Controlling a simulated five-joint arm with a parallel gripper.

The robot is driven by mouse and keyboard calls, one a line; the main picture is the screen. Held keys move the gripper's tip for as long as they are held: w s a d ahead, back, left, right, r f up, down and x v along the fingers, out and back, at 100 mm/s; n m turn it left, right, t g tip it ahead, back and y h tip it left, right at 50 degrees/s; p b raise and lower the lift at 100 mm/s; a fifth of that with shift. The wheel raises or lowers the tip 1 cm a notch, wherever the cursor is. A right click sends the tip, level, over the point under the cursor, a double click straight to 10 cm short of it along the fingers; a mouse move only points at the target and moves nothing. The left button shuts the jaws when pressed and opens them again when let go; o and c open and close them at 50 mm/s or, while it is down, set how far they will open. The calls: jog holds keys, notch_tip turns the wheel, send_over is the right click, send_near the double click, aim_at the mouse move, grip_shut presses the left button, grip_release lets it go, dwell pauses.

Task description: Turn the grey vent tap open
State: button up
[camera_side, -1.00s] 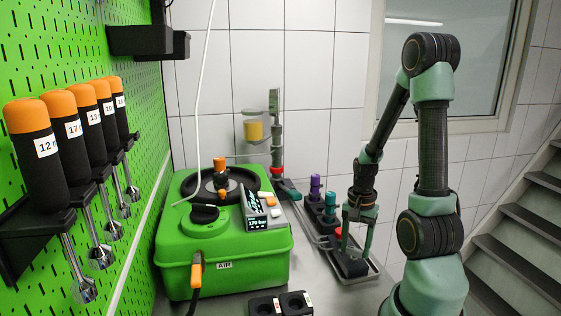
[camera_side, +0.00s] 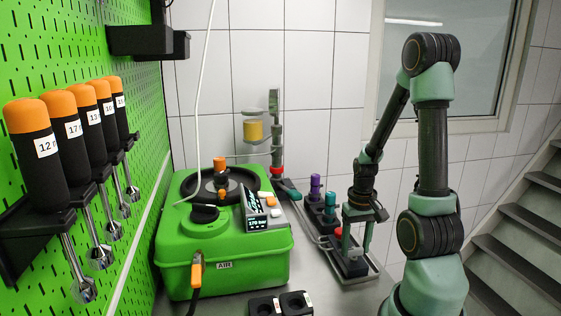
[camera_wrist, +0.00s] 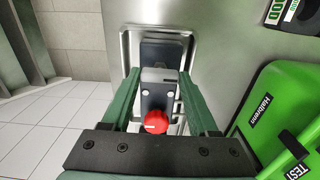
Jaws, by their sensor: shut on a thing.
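The grey vent tap (camera_wrist: 160,75) shows in the wrist view as a dark grey handle between my green fingertips. My gripper (camera_wrist: 160,78) is shut on it, a finger on either side. In the side view my gripper (camera_side: 355,256) points straight down at the dark tap block (camera_side: 353,268) on the tray. The fingers partly hide the tap there, so its exact angle is hard to tell. A round red knob (camera_wrist: 156,122) sits on the block nearer the camera in the wrist view, below the grip.
The tap block stands on a metal tray (camera_side: 365,276). Purple (camera_side: 315,186) and teal (camera_side: 329,203) capped parts stand just left of my gripper. The green pump unit (camera_side: 225,250) with its display is further left. Black sockets (camera_side: 281,304) lie at the front.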

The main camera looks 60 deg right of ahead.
aim_at(355, 248)
dwell(0.5)
jog(key=o, duration=1.4)
notch_tip(355, 248, up, 12)
jog(key=shift+r, duration=0.1)
jog(key=w+a+r+n+t, duration=0.2)
jog(key=w+a+n, duration=0.1)
jog(key=a, duration=0.4)
jog(key=w+a+r+n+t, duration=0.1)
jog(key=w+a+r+n, duration=0.2)
jog(key=a, duration=0.5)
jog(key=w+a+r+n+t, duration=0.2)
jog(key=w+a+n, duration=0.1)
jog(key=a, duration=0.4)
jog(key=shift+w+a+r+t, duration=0.2)
jog(key=shift+w+a+t, duration=0.1)
jog(key=shift+w, duration=0.35)
